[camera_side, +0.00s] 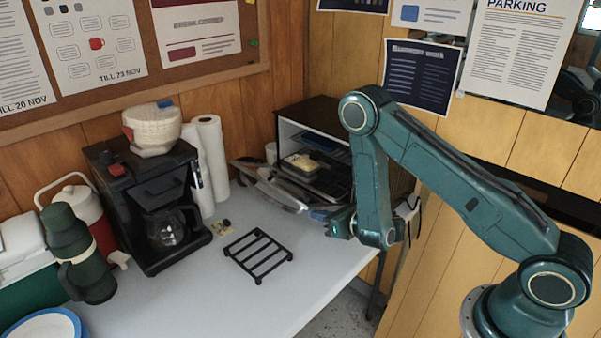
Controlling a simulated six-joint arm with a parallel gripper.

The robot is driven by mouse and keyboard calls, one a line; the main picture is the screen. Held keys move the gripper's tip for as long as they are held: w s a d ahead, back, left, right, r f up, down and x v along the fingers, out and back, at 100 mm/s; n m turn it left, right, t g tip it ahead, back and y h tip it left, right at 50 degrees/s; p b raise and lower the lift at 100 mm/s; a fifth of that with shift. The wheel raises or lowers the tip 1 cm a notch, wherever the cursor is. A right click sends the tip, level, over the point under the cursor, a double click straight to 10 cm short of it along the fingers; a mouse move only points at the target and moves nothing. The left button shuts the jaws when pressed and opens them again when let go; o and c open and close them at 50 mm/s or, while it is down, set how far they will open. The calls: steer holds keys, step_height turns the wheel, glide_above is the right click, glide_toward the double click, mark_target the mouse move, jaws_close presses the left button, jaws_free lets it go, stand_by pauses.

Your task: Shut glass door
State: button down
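A toaster oven (318,106) with a dark top stands at the back of the table against the wood wall. Its glass door (268,186) is open and hangs out in front of the oven toward the left, over the table. The lit inside shows a rack and a pan with pale food (301,163). My gripper (327,216) is low in front of the oven, close to the door's right end. It is small and partly hidden by my arm, so I cannot tell whether it touches the door or whether its fingers are apart.
A black metal trivet (258,255) lies on the white table (215,290) in front of the door. Two paper towel rolls (209,150) and a coffee maker (143,205) stand to the left. The table's right edge is close to my gripper.

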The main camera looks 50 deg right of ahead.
steer(key=shift+d+r, duration=0.4)
steer(key=shift+r, duration=0.25)
steer(key=shift+d+r, duration=0.4)
steer(key=shift+r, duration=0.25)
